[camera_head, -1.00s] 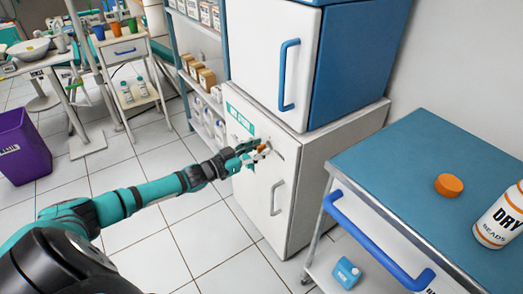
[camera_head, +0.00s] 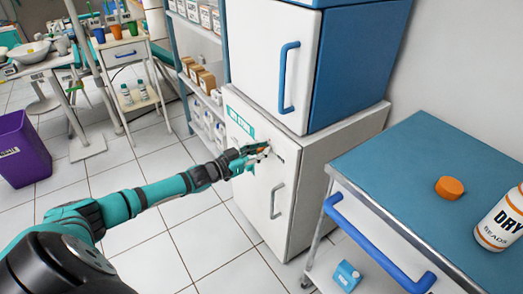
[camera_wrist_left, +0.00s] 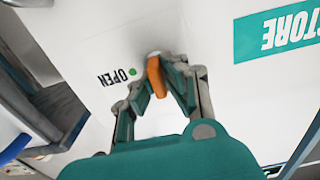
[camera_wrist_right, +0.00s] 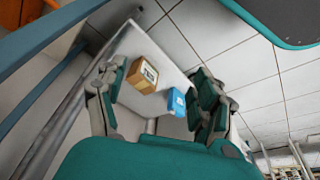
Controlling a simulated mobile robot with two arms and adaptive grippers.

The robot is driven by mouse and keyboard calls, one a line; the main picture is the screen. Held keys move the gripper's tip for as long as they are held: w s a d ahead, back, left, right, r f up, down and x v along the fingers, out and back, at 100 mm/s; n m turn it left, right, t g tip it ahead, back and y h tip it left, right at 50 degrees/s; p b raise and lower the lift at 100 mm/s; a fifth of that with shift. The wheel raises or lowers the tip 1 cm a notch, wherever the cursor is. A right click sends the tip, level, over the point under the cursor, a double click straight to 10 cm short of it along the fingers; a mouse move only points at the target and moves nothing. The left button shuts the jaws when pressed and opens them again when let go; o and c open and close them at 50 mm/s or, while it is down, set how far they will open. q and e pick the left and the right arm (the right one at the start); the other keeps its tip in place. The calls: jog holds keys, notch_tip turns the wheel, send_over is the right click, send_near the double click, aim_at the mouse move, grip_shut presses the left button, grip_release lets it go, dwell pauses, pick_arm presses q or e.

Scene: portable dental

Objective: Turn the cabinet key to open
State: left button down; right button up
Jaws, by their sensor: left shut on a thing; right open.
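The cabinet key (camera_wrist_left: 155,76) has an orange grip and shows between the fingertips of my left gripper (camera_wrist_left: 162,84) in the left wrist view. My left gripper is shut on it at the white lower cabinet door (camera_head: 243,187). The word OPEN (camera_wrist_left: 117,76) and a green dot are printed on the door near the key. In the head view my left gripper (camera_head: 250,158) covers most of the key. The door looks shut. My right gripper (camera_wrist_right: 160,105) is open and empty in the right wrist view, above a lower cart shelf.
A blue-topped cart (camera_head: 400,165) stands right of the cabinet, with an orange cap (camera_head: 449,188) and a beads bottle (camera_head: 502,222) on it. A blue box (camera_head: 346,275) sits on its lower shelf.

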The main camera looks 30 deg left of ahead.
pick_arm(q)
jog(key=m+p, duration=0.1)
jog(key=m, duration=0.2)
jog(key=shift+d, duration=0.1)
jog(key=m, duration=0.3)
jog(key=shift+d+p, duration=0.1)
jog(key=shift+p, duration=0.3)
pick_arm(e)
notch_tip(320, 180, down, 7)
pick_arm(q)
jog(key=shift+s+d+f+m+b, duration=0.15)
jog(key=shift+m+b, duration=0.1)
jog(key=shift+m, duration=1.75)
jog(key=shift+w+f+m+b, duration=0.1)
jog(key=shift+f+m+b, duration=0.15)
jog(key=shift+m, duration=1.75)
jog(key=shift+s+d+f+m+b, duration=0.1)
jog(key=shift+m+b, duration=0.2)
jog(key=shift+m, duration=1.7)
pick_arm(e)
notch_tip(320, 180, up, 6)
jog(key=shift+r, duration=0.1)
